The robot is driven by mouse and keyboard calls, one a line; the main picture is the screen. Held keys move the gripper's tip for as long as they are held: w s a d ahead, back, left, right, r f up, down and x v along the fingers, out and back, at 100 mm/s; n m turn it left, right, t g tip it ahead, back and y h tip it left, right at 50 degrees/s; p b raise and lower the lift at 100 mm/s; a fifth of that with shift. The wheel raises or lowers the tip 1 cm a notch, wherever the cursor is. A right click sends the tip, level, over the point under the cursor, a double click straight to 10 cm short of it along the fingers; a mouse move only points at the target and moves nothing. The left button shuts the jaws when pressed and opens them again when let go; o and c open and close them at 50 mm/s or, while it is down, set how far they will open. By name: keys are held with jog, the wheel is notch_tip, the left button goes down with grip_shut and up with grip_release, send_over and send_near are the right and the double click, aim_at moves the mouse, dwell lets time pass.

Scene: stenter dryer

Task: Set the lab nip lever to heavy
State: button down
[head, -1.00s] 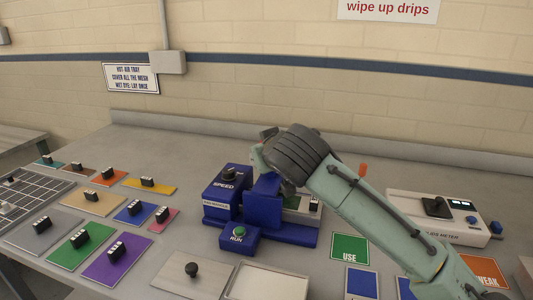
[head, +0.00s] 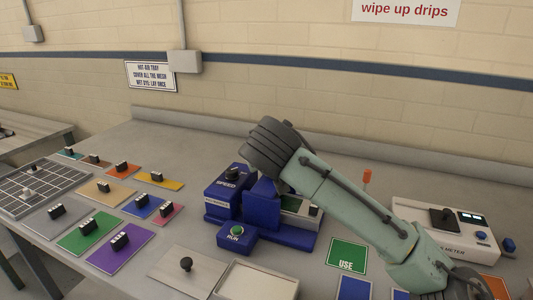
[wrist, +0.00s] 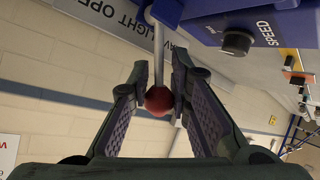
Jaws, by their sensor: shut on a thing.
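The nip lever shows in the wrist view as a pale metal rod (wrist: 158,50) with a dark red ball knob (wrist: 158,101). My gripper (wrist: 159,68) is shut on the lever, with a finger on either side of rod and knob. The lever belongs to the blue lab machine (head: 262,205). In the head view my wrist and arm hide the lever and the fingers.
The blue speed box (head: 228,190) and run button box (head: 236,238) stand beside the machine. Coloured cards (head: 120,248) with black blocks fill the left. A black-knobbed plate (head: 185,265) lies in front.

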jog(key=shift+w+d+r, duration=0.1)
jog(key=shift+d+r, duration=0.1)
jog(key=shift+r, duration=0.1)
jog(key=c, duration=1.8)
grip_release()
jog(key=shift+o, duration=0.2)
jog(key=shift+f, duration=0.1)
jog(key=shift+a, duration=0.1)
jog(key=shift+s, duration=0.2)
jog(key=v, duration=1.1)
jog(key=shift+s, duration=0.35)
jog(key=shift+c, duration=0.3)
